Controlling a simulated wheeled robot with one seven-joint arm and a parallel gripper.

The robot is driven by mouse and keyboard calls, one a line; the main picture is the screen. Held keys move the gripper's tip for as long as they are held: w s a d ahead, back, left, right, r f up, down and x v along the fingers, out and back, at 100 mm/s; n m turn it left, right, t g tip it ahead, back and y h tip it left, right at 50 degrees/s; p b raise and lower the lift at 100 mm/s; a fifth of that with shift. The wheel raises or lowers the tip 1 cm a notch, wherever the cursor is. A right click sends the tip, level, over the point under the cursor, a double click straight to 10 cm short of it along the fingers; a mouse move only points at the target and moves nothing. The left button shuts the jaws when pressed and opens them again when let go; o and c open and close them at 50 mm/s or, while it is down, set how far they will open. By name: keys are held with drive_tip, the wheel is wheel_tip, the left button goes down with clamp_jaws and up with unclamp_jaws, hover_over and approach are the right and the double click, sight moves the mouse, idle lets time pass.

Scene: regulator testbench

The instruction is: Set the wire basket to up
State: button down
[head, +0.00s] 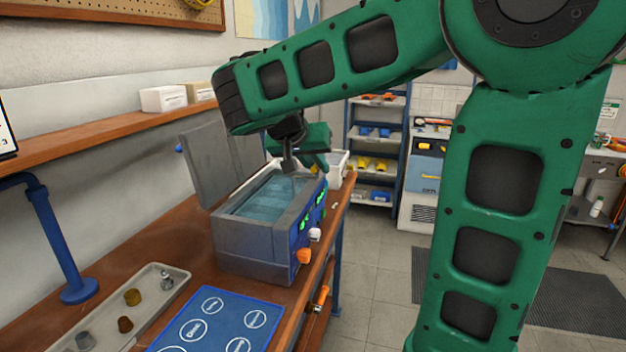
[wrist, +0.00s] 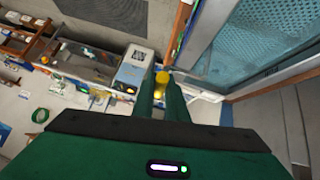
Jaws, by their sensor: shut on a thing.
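The wire basket (wrist: 245,40) shows as a blue-tinted mesh in the wrist view, inside the grey-walled bath at upper right. In the head view the basket area (head: 262,198) lies low in the bluish bath of the grey cleaner (head: 245,238), its mesh hard to make out. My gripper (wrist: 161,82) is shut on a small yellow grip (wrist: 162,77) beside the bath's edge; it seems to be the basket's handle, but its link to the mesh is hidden. In the head view my gripper (head: 291,168) is over the far part of the bath, partly hidden by my arm.
The cleaner's grey lid (head: 222,165) stands open at the back. Orange and white knobs (head: 304,256) are on its front. A parts tray (head: 120,312) and a blue mat (head: 220,325) lie nearer on the wooden bench. A white bin (head: 338,168) stands beyond the cleaner.

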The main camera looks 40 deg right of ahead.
drive_tip(key=shift+w+r, duration=0.1)
drive_tip(key=shift+r, duration=1.75)
drive_tip(key=c, duration=1.8)
unclamp_jaws()
drive_tip(key=shift+o, duration=0.2)
drive_tip(key=shift+a, duration=0.1)
drive_tip(key=v, duration=1)
drive_tip(key=shift+a+r, duration=0.2)
drive_tip(key=shift+a, duration=0.05)
drive_tip(key=shift+s, duration=0.2)
